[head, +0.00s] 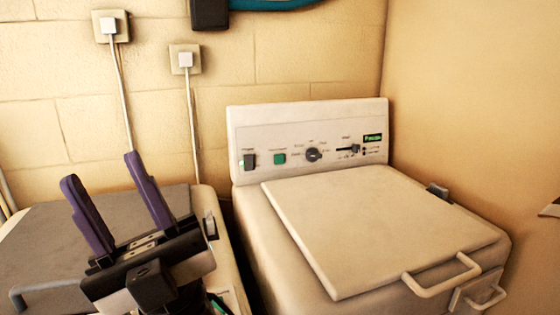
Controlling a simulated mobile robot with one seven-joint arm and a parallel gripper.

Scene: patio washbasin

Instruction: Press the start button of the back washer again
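A white washer (266,248) stands at the right with its lid (380,232) closed. Its upright control panel (310,120) faces me. The button labels are too small to read. My gripper (100,168) is at the lower left, with its two purple fingers apart and nothing between them. It is left of the panel and apart from it.
A second appliance with a grey top (45,245) stands at the left, partly hidden behind my gripper. Two wall sockets (111,26) with plugs and cables are on the block wall. A plain wall (470,110) closes the right side. The space before the panel is clear.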

